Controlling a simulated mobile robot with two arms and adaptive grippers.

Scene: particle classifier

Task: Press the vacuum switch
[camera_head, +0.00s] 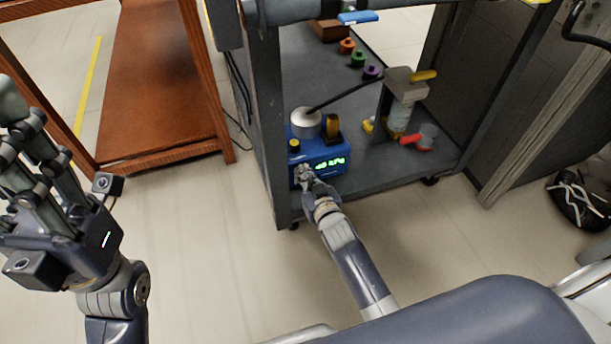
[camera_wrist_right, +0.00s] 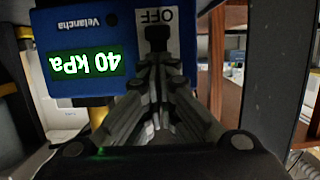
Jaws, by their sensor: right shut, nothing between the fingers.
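The blue vacuum unit (camera_head: 330,180) stands on the lower shelf of the grey cart, with a lit green display. In the right wrist view the unit (camera_wrist_right: 85,25) appears upside down, its display (camera_wrist_right: 88,70) reading 40 kPa. A white switch plate (camera_wrist_right: 178,18) marked OFF is beside the display. My right gripper (camera_head: 304,172) is shut and empty at the left end of the unit's front. My left gripper (camera_head: 36,122) is open and empty, away at the far left.
A grey shelf (camera_head: 395,175) holds a clamped stand (camera_head: 402,90), a red-handled valve (camera_head: 424,138) and several coloured knobs (camera_head: 358,60). A cart post (camera_head: 268,130) stands close left of the unit. A wooden table (camera_head: 165,80) is to the left; open floor lies between.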

